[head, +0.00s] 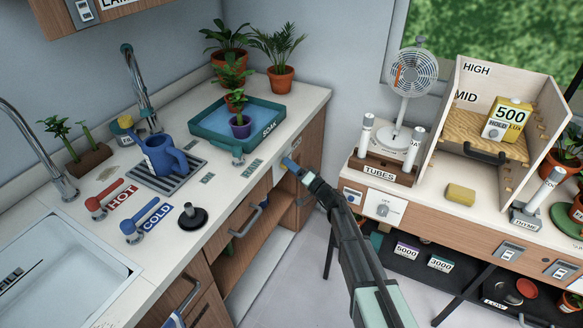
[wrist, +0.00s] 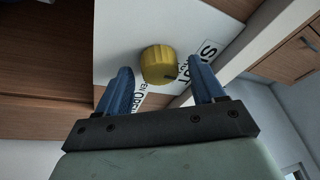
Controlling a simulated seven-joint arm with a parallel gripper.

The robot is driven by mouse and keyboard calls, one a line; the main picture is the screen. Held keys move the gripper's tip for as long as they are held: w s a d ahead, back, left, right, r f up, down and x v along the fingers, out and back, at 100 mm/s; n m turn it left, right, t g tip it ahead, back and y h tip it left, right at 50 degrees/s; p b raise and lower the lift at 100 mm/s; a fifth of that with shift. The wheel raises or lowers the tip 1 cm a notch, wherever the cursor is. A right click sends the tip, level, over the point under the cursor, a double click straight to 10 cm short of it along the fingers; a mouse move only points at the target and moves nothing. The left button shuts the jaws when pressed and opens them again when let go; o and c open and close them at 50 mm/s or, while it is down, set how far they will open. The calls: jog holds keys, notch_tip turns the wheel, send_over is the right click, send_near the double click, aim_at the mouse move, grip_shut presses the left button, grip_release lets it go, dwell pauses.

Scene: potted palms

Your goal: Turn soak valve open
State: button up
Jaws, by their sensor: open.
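The soak valve is a yellow ridged knob (wrist: 158,62) on a white plate (wrist: 125,30) in the wrist view. A dark mark shows on the knob's lower right side. Lettering beside it is upside down and partly covered; one label seems to read OPEN. My gripper (wrist: 163,75) is open, with one blue finger on each side of the knob and gaps visible between them. In the head view my gripper (head: 290,165) is at the panel on the counter's right end, where I cannot make out the knob. The teal soak tray (head: 201,132) stands on the counter above, holding a potted palm.
Hot (head: 95,207) and cold (head: 133,232) levers, a blue watering can (head: 163,155) and a sink (head: 60,270) are on the left counter. A drawer handle (head: 247,222) is near my arm. The right bench (head: 430,200) holds a tube rack and fan. Floor lies between.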

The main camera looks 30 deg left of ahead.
jog(key=shift+c, duration=0.4)
jog(key=c, duration=1)
jog(key=shift+o, duration=0.2)
jog(key=shift+r+m+g+h, duration=0.15)
jog(key=shift+m+h, duration=0.65)
jog(key=shift+m, duration=2.05)
jog(key=shift+r+m+g+h, duration=0.2)
jog(key=shift+m+h, duration=0.6)
jog(key=shift+m, duration=2.1)
jog(key=shift+m+g+h, duration=0.25)
jog(key=shift+m+h, duration=0.55)
jog(key=shift+m, duration=2.05)
